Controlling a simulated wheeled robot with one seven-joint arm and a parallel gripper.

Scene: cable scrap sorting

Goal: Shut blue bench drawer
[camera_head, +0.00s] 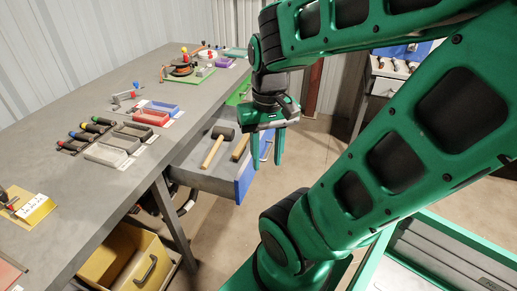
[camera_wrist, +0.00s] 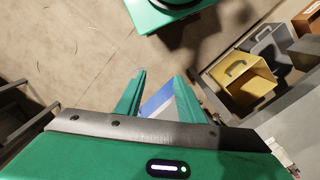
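The blue-fronted bench drawer (camera_head: 244,182) stands pulled out from under the grey workbench in the head view. Its grey inside holds mallets with wooden handles, one at the left (camera_head: 216,150). My gripper (camera_head: 267,160) points down at the drawer's front, at its far end, with its two green fingers apart. In the wrist view my gripper (camera_wrist: 158,80) is open, and a blue strip of the drawer front (camera_wrist: 158,102) shows between the fingers. Contact between fingers and front cannot be told. My gripper hides part of the drawer's far end.
The grey workbench (camera_head: 60,125) carries small trays, screwdrivers and cable parts. A yellow drawer (camera_head: 104,262) stands open below its near end; yellow (camera_wrist: 243,88) and grey (camera_wrist: 270,47) open containers show in the wrist view. Another bench (camera_head: 385,72) stands at right. Floor in front looks clear.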

